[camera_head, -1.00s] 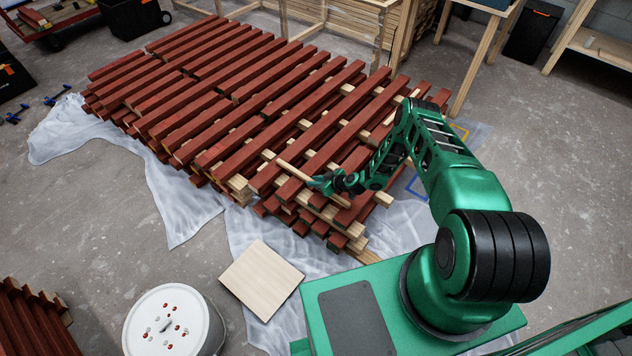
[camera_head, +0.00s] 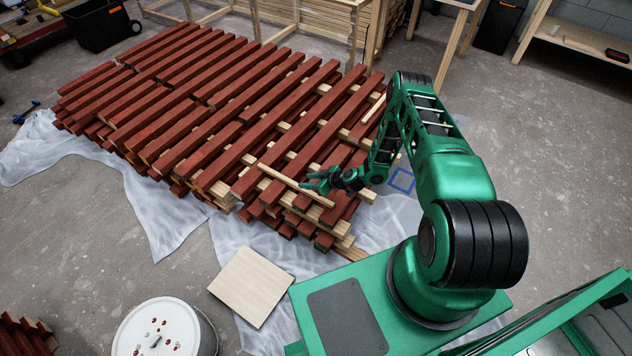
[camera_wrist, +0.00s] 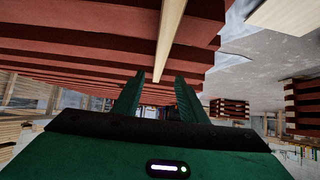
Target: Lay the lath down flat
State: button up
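The lath (camera_head: 295,186) is a thin pale wooden stick lying slantwise across the red-brown battens near the front right of the stack in the head view. In the wrist view the lath (camera_wrist: 171,32) runs from the top edge down toward the space between my fingertips. My gripper (camera_head: 306,180) is just to the right of the lath, above the battens. In the wrist view my gripper (camera_wrist: 159,76) has its two fingers well apart, with nothing clamped between them. Whether the lath touches the battens along its whole length is hard to tell.
The batten stack (camera_head: 215,90), with pale spacers between layers, rests on plastic sheeting (camera_head: 165,215). A wooden frame is behind; bare floor lies left and right.

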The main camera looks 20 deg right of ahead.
jog(key=shift+v, duration=2.25)
jog(key=shift+r, duration=0.1)
jog(key=d+r+g+h, duration=0.1)
jog(key=d+r+g, duration=0.15)
jog(key=r, duration=0.75)
jog(key=d+r+g, duration=0.1)
jog(key=d+r, duration=0.3)
jog(key=r, duration=0.5)
jog(key=s+d+r+m+g+h, duration=0.1)
jog(key=s+d+r, duration=0.15)
jog(key=r, duration=0.45)
jog(key=s+d+r+m+g+h, duration=0.1)
jog(key=s+r, duration=0.3)
jog(key=r, duration=0.3)
jog(key=s+d+r+m+g+h, duration=0.1)
jog(key=s+d+r, duration=0.15)
jog(key=r, duration=0.35)
jog(key=s+d+r+m+g+h, duration=0.15)
jog(key=s+r+m, duration=0.35)
jog(key=s+r, duration=1.05)
jog(key=s+a+r+m, duration=0.1)
jog(key=s+r+m, duration=0.2)
jog(key=s, duration=1.5)
jog(key=m, duration=0.2)
jog(key=shift+a+r+m+g, duration=0.25)
jog(key=shift+a+m+g, duration=0.05)
jog(key=shift+a+g, duration=0.1)
jog(key=shift+h, duration=0.25)
jog(key=shift+c, duration=0.9)
